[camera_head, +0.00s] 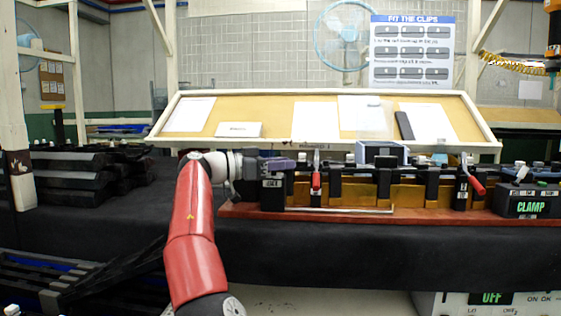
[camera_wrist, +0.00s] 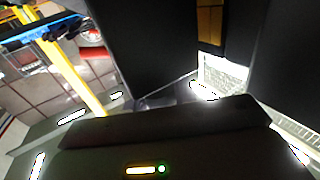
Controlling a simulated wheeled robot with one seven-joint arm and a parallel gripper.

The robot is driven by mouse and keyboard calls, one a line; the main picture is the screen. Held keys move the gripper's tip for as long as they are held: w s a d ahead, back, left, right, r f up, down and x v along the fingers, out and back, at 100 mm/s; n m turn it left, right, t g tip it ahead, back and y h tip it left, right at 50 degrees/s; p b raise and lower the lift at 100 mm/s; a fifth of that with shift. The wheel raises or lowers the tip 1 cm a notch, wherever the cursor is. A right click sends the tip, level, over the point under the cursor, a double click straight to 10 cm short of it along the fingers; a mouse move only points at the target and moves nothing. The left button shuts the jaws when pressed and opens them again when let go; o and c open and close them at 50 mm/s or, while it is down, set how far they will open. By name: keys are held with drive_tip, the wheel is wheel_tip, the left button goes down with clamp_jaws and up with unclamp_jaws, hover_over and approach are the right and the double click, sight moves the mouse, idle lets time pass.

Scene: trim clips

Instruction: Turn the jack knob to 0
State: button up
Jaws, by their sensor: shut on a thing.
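My gripper (camera_head: 280,164) is at the left end of the clamp fixture, reached in from the left by my red and white arm. It is at the top of a small dark block (camera_head: 272,184) with a white label too small to read with certainty. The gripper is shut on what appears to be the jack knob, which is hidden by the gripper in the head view. The wrist view is filled by large dark shapes close to the camera. The knob's pointer and scale cannot be read in either view.
A red-brown base (camera_head: 350,215) carries a row of dark posts, brass-coloured plates and red-handled clamps (camera_head: 316,181). A box reading CLAMP (camera_head: 530,205) stands at the right. A panel reading OFF (camera_head: 490,298) is below. Stacked dark trim parts (camera_head: 85,180) lie at the left.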

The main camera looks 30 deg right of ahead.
drive_tip(key=o, duration=1)
drive_tip(key=shift+w+a+p, duration=0.25)
drive_tip(key=shift+a+p, duration=0.05)
drive_tip(key=shift+a, duration=1.65)
drive_tip(key=shift+w+a+p, duration=0.2)
drive_tip(key=shift+a+p, duration=0.1)
drive_tip(key=shift+a, duration=1.6)
drive_tip(key=shift+c, duration=0.2)
